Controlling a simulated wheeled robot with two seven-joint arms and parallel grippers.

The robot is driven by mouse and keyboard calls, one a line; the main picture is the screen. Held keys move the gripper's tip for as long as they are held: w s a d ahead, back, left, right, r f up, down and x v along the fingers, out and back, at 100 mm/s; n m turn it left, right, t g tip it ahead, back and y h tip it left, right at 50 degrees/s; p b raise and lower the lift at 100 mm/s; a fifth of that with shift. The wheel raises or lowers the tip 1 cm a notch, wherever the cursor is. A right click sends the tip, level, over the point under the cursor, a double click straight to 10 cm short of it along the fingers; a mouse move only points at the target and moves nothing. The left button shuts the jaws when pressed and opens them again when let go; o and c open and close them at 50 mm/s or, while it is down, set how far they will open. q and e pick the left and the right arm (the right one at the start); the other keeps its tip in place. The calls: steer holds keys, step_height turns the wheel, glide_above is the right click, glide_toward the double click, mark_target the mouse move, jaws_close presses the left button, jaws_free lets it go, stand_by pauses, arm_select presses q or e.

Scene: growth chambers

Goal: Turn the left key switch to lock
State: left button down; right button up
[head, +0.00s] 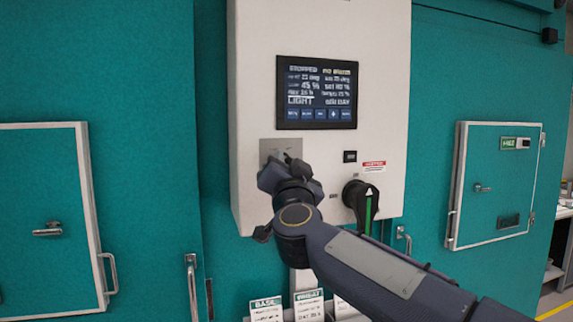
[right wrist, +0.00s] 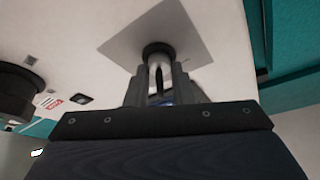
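The key switch sits on a square metal plate (head: 268,148) below the screen of the white control box. In the right wrist view the plate (right wrist: 150,35) carries a dark round collar with a shiny metal key part (right wrist: 160,72) standing out of it. My right gripper (head: 280,163) is at the plate and hides most of the switch in the head view. In the right wrist view its two fingers (right wrist: 160,88) stand close on both sides of the key part, with little gap. The key's exact angle is hard to tell. My left gripper is not in view.
The control box (head: 330,30) has a lit screen (head: 316,93). A black rotary handle (head: 361,200) with a green stripe is right of my right gripper. Teal chamber doors with metal handles stand on both sides. Labelled cards (head: 266,309) are below the box.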

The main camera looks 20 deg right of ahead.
jaws_close()
steer(key=shift+n, duration=0.5)
steer(key=n+t+y, duration=0.1)
steer(key=n+y, duration=0.1)
steer(key=n, duration=0.2)
steer(key=shift+d+y+p, duration=0.1)
steer(key=shift+y+p, duration=0.2)
steer(key=shift+p, duration=0.1)
steer(key=n+y, duration=0.1)
steer(key=n, duration=0.1)
steer(key=n+y, duration=0.1)
steer(key=n, duration=0.2)
steer(key=shift+f+y, duration=0.1)
steer(key=shift+y, duration=0.3)
steer(key=n+y+b, duration=0.1)
steer(key=n, duration=0.2)
steer(key=shift+f+n+y, duration=0.1)
steer(key=shift+n+y, duration=0.3)
steer(key=shift+n+g+y+b, duration=0.6)
steer(key=shift+n+y+b, duration=0.3)
steer(key=shift+n+b, duration=0.75)
steer(key=shift+n+p, duration=0.3)
steer(key=shift+n, duration=0.05)
